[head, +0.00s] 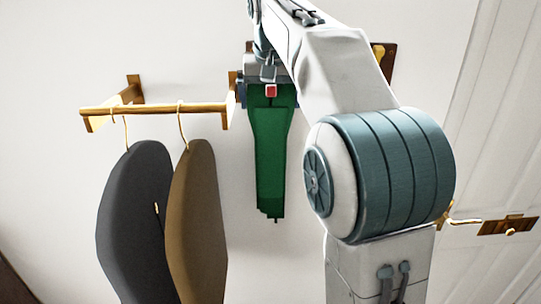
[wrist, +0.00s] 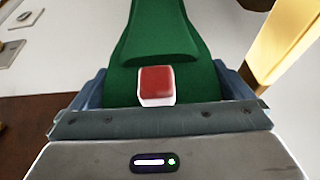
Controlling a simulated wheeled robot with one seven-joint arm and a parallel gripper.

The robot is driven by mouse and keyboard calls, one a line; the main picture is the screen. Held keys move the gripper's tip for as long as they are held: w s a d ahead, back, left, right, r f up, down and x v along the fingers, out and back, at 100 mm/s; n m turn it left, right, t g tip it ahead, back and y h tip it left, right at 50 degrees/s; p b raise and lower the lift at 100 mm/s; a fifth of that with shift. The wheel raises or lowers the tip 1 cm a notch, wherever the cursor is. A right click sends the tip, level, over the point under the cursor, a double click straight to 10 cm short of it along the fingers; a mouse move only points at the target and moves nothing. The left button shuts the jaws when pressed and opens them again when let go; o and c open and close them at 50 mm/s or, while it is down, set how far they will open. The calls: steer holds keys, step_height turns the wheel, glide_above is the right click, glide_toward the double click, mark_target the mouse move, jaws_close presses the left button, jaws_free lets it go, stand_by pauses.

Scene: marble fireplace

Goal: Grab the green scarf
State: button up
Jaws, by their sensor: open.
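The green scarf (head: 270,160) hangs flat against the wall in the head view, to the right of the wooden rail. In the wrist view the scarf (wrist: 160,35) fills the middle, its upper part spread between the sides of my gripper (wrist: 160,88). My gripper (head: 270,90) is at the scarf's top and open, with a red-and-white fingertip pad in front of the cloth. The other finger and the scarf's hanging point are hidden, and I cannot tell whether the pad touches the cloth.
A wooden rail (head: 155,109) to the left holds a dark grey garment (head: 135,220) and a brown garment (head: 197,220) on hangers. A white door (head: 495,130) with a brass handle (head: 462,220) is at the right. A wooden piece (wrist: 285,40) is close at the right in the wrist view.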

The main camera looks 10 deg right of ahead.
steer(key=c, duration=1.4)
steer(key=shift+r, duration=0.1)
